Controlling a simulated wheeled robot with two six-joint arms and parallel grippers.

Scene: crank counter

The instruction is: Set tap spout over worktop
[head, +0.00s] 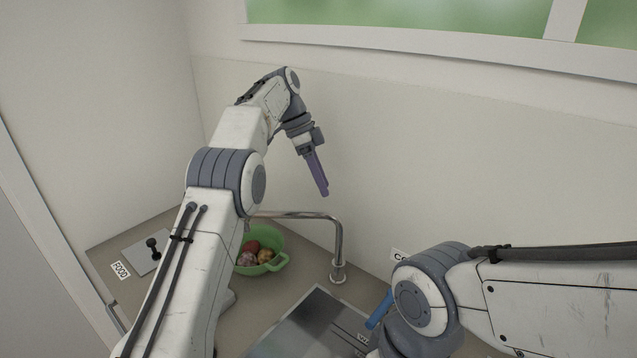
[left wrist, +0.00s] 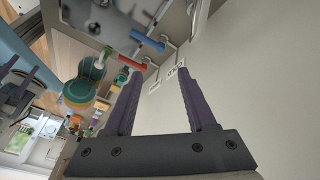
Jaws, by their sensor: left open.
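The chrome tap spout (head: 300,215) rises from its base on the worktop (head: 192,214) and bends left near the back wall. Its far end goes behind my left arm, so its tip is hidden. The visible part runs above the area behind the green bowl. My left gripper (head: 322,188) hangs above and behind the spout, apart from it, with its purple fingers pointing down. In the left wrist view its two fingers (left wrist: 160,92) stand wide apart with nothing between them. My right arm crosses the lower right of the head view; its gripper does not show there.
A green bowl (head: 284,262) of fruit stands left of the tap. A blue lever (head: 380,310) is beside my right arm; a red lever (left wrist: 130,62) shows in the wrist view. A black knob (head: 152,244) is at left.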

